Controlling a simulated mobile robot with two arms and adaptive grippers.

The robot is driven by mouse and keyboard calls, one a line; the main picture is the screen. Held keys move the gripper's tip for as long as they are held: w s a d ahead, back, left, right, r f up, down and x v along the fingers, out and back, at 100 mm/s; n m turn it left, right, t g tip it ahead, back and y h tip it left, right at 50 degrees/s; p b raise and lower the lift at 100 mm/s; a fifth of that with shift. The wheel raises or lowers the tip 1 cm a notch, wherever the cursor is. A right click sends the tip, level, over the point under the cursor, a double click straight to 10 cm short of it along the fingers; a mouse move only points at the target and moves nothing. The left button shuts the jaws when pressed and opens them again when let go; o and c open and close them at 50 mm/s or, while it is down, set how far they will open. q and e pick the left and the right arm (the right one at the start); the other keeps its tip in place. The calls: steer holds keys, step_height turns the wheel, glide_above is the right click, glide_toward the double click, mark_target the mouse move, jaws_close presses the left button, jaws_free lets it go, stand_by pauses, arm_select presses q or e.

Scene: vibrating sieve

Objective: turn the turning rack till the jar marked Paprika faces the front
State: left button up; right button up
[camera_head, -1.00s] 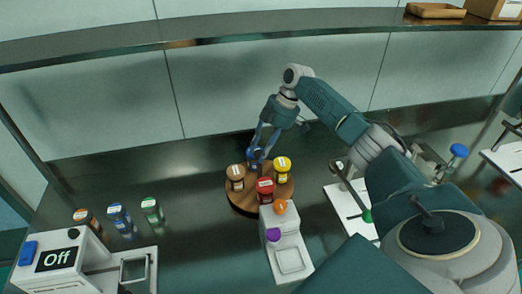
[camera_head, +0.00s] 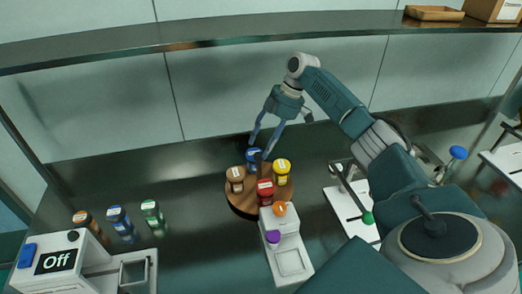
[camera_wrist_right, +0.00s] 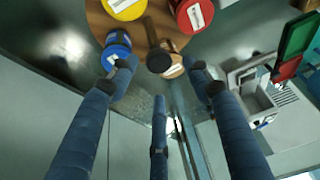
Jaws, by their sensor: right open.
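The turning rack (camera_head: 241,207) is a round wooden disc on the dark counter. It bears a red jar (camera_head: 265,188) at the front, a brown jar (camera_head: 236,177) at the left, a blue jar (camera_head: 252,158) at the back and a yellow jar (camera_head: 282,168) at the right. Their labels are too small to read, so I cannot tell which is Paprika. My right gripper (camera_head: 258,149) is open above the back of the rack. In the right wrist view its spread fingers (camera_wrist_right: 160,80) hold nothing; one overlaps the blue jar (camera_wrist_right: 118,43). My left gripper is not in view.
A white device (camera_head: 290,262) with orange and purple parts stands just in front of the rack. Several jars (camera_head: 121,219) stand at the left, behind a box with an "Off" display (camera_head: 56,260). A shelf (camera_head: 200,45) runs along the back.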

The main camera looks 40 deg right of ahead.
steer(key=v, duration=0.3)
steer(key=shift+r, duration=0.3)
steer(key=shift+s, duration=0.1)
stand_by(0.3)
